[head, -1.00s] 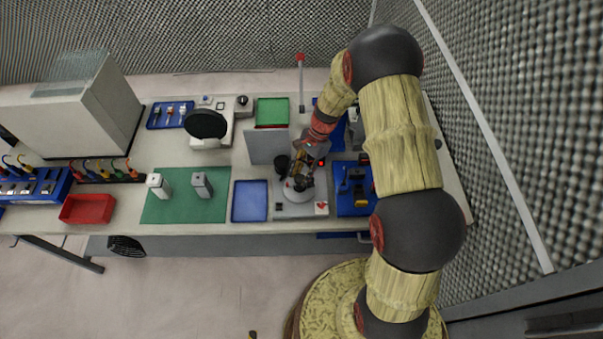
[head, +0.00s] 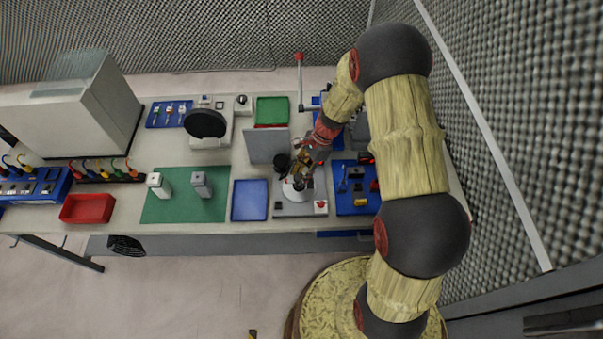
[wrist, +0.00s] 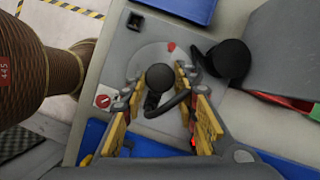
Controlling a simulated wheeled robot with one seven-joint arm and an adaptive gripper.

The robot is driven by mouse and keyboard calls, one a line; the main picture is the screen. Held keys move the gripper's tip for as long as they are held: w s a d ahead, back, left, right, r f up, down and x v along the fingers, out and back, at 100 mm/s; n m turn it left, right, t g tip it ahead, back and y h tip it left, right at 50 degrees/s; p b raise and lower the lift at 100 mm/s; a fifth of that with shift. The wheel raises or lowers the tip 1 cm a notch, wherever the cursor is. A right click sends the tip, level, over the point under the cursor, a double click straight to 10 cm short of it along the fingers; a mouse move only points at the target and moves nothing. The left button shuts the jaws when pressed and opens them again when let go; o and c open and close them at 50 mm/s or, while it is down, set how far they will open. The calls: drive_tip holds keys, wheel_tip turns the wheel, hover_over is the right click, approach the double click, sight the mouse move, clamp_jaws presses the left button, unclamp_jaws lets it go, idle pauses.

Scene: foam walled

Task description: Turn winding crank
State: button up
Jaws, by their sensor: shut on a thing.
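The winding crank (wrist: 159,77) is a black round knob on a dark curved arm, over a pale round disc on a grey base plate (wrist: 158,52). My gripper (wrist: 158,84) has yellow pads on both sides of the knob and is shut on the crank. In the head view my gripper (head: 298,177) reaches down over the winding station (head: 296,208), hiding most of the crank. A black round part (wrist: 229,59) sits beside the disc, close to the right finger. A red mark (wrist: 171,46) shows on the disc rim.
A grey upright panel (head: 266,146) stands behind and left of the station. A blue tray (head: 249,201) lies to its left and a blue tool holder (head: 357,202) to its right. A red knob (head: 321,205) sits at its front corner. The mesh wall is close on the right.

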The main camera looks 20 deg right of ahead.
idle(0.3)
drive_tip(key=o, duration=1.1)
drive_tip(key=shift+o, duration=0.2)
drive_tip(key=v, duration=1.2)
